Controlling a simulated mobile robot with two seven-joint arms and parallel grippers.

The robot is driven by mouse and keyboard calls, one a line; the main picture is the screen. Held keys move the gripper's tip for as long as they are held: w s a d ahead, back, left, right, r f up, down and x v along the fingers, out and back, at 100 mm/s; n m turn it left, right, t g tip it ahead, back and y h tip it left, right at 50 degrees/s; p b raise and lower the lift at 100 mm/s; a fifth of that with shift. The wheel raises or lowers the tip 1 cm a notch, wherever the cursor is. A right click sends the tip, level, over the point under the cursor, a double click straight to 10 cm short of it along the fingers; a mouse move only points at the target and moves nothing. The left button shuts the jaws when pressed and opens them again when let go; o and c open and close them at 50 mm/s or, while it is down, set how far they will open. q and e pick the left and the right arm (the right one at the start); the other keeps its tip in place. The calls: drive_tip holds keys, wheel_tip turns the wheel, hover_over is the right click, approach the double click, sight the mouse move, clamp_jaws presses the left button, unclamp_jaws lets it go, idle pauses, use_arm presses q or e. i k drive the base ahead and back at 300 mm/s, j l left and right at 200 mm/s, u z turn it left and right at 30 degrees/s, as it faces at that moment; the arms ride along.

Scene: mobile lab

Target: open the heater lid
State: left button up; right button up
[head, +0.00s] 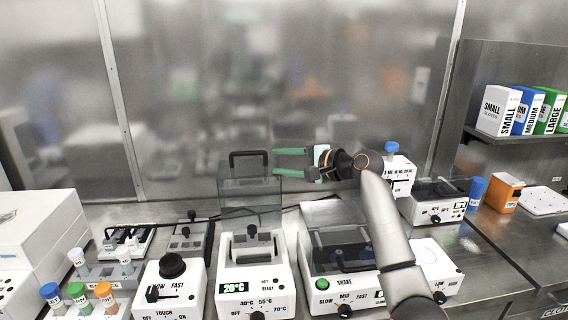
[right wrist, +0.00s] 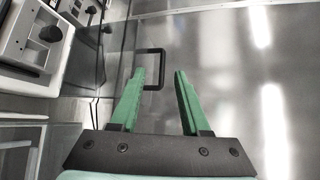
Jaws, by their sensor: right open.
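The heater (head: 256,282) is a white box with a green 20°C display and a knob, at the lower middle of the head view. Its see-through lid (head: 238,198) stands raised at the back of the heater, with a black handle (head: 249,153) along its top edge. My right gripper (head: 276,161) is open and empty, with green fingers just right of the handle. In the right wrist view, the handle (right wrist: 152,50) shows just beyond the fingertips of my gripper (right wrist: 159,72), not clamped between them. My left gripper is not in view.
A shaker (head: 345,285) stands right of the heater, and a white mixer with a black cup (head: 172,266) stands left. A tube rack (head: 100,273) is at the far left. A glassy wall rises behind the bench. An orange box (head: 505,192) stands at the right.

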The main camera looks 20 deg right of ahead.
sight(232, 168)
drive_tip(key=i+j+z, duration=0.1)
drive_tip(key=i+j, duration=0.75)
drive_tip(key=k+j, duration=0.05)
drive_tip(key=j, duration=0.05)
